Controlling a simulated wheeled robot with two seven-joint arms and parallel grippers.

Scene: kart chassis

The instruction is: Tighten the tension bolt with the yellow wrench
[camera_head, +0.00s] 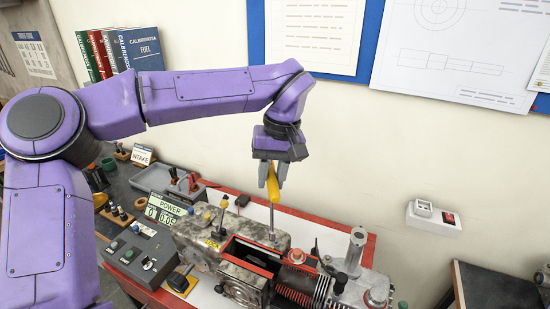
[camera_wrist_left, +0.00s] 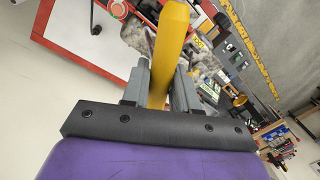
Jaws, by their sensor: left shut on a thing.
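My left gripper (camera_head: 271,182) is shut on the yellow handle of the wrench (camera_head: 273,190), above the grey and red machine (camera_head: 250,262). The handle points downward, and a thin metal shaft runs from it to the machine's top. In the left wrist view the yellow wrench (camera_wrist_left: 171,45) stands between the two grey fingers of the left gripper (camera_wrist_left: 160,82). The tension bolt cannot be made out; whether the shaft's lower end is seated on it I cannot tell. My right gripper is not in view.
The machine sits on a white, red-edged board (camera_head: 357,240). A control box (camera_head: 140,254), a power display (camera_head: 165,210) and a grey tray (camera_head: 158,178) stand to the left. A white switch box (camera_head: 433,219) is on the wall at right. A dark surface (camera_head: 495,288) lies at lower right.

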